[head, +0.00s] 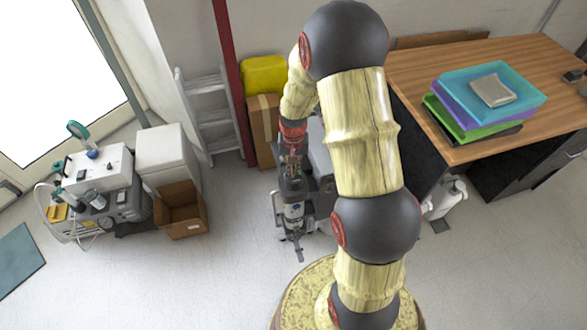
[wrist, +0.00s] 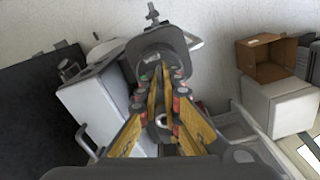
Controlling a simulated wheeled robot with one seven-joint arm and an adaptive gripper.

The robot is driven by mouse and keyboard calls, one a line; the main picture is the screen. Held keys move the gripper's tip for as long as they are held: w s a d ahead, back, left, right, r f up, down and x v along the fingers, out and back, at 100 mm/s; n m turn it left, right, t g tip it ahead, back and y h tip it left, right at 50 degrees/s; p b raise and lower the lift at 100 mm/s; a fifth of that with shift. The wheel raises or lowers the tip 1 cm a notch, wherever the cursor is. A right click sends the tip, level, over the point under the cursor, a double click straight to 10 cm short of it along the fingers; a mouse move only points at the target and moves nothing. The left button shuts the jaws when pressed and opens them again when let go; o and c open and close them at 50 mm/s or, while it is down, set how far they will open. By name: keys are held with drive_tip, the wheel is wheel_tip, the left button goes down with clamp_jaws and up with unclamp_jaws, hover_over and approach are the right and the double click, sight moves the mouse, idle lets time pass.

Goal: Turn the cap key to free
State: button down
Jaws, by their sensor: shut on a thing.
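My gripper (wrist: 160,90), with yellow wood-like fingers and red joints, reaches down over a dark grey machine (wrist: 150,45) in the wrist view. Its fingers are close together and shut on a small part at the machine's top, taken to be the cap key; the fingers mostly hide it, so its turn angle cannot be told. In the head view my gripper (head: 292,163) points down at the same compressor unit (head: 293,210), left of my arm. The unit has a labelled cylinder and a handle at its front.
A cardboard box (head: 181,210) and a white cabinet (head: 167,157) stand to the left, near another compressor (head: 120,205). A grey step ladder (head: 210,115) leans behind. A wooden desk (head: 420,68) with coloured trays (head: 480,100) is at right.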

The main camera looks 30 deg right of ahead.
drive_tip(key=n+p, duration=0.1)
drive_tip(key=n, duration=0.1)
drive_tip(key=shift+r+n+p, duration=0.15)
drive_tip(key=shift+n+p, duration=0.15)
drive_tip(key=shift+n, duration=0.1)
drive_tip(key=shift+n+p, duration=0.35)
drive_tip(key=shift+n, duration=0.95)
drive_tip(key=c, duration=2.1)
unclamp_jaws()
drive_tip(key=shift+o, duration=0.6)
wheel_tip(320, 180, up, 12)
